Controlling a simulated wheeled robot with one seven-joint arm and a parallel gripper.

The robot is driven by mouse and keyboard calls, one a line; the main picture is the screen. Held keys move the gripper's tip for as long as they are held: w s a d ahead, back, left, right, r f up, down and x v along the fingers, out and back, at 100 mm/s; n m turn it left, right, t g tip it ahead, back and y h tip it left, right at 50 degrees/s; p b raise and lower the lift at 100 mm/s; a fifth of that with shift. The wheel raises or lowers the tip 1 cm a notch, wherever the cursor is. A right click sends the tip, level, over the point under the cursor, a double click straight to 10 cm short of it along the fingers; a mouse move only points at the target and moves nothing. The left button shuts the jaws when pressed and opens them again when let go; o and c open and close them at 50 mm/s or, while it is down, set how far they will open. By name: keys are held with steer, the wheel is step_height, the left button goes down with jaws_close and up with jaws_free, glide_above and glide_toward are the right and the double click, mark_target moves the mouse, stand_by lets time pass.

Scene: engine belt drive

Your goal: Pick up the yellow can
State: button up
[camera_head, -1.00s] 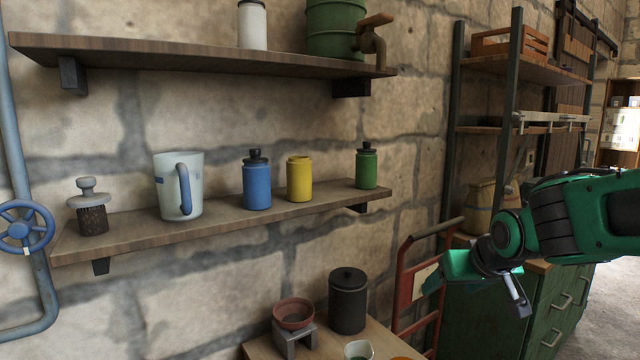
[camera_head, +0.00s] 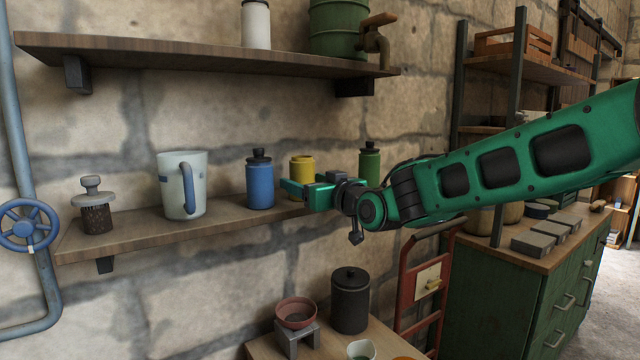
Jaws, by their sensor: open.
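The yellow can (camera_head: 302,167) stands upright on the lower wall shelf (camera_head: 160,234), between a blue bottle (camera_head: 260,184) on its left and a green bottle (camera_head: 369,164) on its right. My gripper (camera_head: 292,187) is open and directly in front of the can. Its fingers point left and cover the can's lower part. From this view I cannot tell whether the fingers touch the can or stand in front of it.
The upper shelf (camera_head: 200,58) runs above. A black canister (camera_head: 349,300) and a red bowl (camera_head: 295,312) are on a table below.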

mark_target(295, 177)
steer(key=shift+x, duration=2.95)
steer(key=shift+r, duration=0.1)
steer(key=c, duration=1.4)
